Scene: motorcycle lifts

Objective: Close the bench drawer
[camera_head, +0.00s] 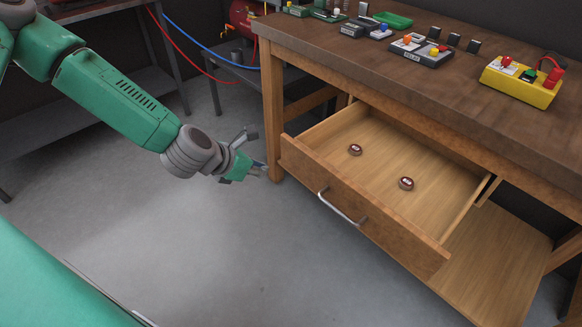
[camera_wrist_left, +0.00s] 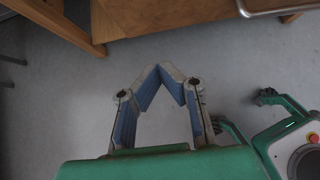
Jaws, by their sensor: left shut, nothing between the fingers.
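The bench drawer (camera_head: 435,170) is pulled well out of the wooden workbench (camera_head: 345,50). Its front panel (camera_head: 390,232) carries a curved metal handle (camera_head: 341,207). My right gripper is not seen.
A yellow box (camera_head: 520,82) and several small devices stand on the benchtop. A bench leg (camera_head: 272,110) is close behind my left gripper. A lower wooden shelf (camera_head: 495,260) lies under the drawer. Grey floor (camera_head: 215,265) in front is clear.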

